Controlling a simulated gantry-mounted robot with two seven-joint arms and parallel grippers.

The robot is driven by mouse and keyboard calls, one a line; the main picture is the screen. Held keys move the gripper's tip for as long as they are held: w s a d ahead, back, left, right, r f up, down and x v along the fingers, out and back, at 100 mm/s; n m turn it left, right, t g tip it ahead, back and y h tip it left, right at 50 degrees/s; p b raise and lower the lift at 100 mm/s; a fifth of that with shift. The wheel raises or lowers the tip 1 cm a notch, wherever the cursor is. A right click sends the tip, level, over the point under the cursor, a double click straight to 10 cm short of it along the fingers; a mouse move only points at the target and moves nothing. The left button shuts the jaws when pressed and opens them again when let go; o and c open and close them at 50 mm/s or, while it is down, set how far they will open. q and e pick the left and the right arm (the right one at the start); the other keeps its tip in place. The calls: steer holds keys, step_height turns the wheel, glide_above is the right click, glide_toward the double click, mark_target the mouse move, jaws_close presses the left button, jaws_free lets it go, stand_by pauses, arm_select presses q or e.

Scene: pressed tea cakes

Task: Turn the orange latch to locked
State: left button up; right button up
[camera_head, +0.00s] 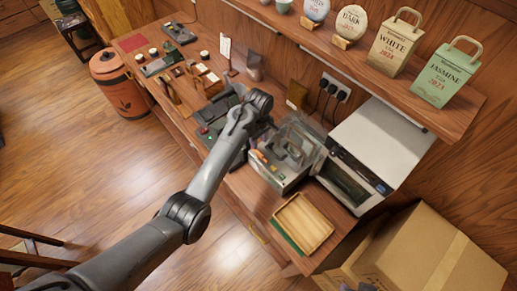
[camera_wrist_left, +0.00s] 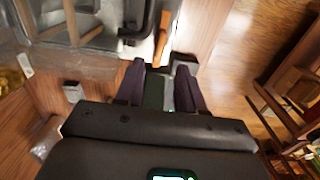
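The orange latch (camera_wrist_left: 161,42) is an upright orange bar in the left wrist view, beside a clear-walled grey machine (camera_wrist_left: 85,25). In the head view the clear machine (camera_head: 287,152) stands on the counter, with small orange parts at its left side; I cannot tell which is the latch. My left gripper (camera_wrist_left: 160,70) has its two dark fingers apart, with the latch just beyond the fingertips, roughly between them. No contact shows. In the head view my left wrist (camera_head: 258,103) hides the fingers. I cannot make out my right gripper.
A white oven-like appliance (camera_head: 376,150) stands right of the machine, and a wooden tray (camera_head: 303,224) lies in front. A cardboard box (camera_head: 430,255) is at lower right. A shelf with tea bags (camera_head: 448,75) hangs above. Dark equipment (camera_head: 212,132) sits left of the machine.

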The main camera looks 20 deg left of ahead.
mark_target(259, 151)
arm_select(q)
steer(key=shift+f, duration=3.45)
steer(key=shift+c, duration=0.4)
jaws_close()
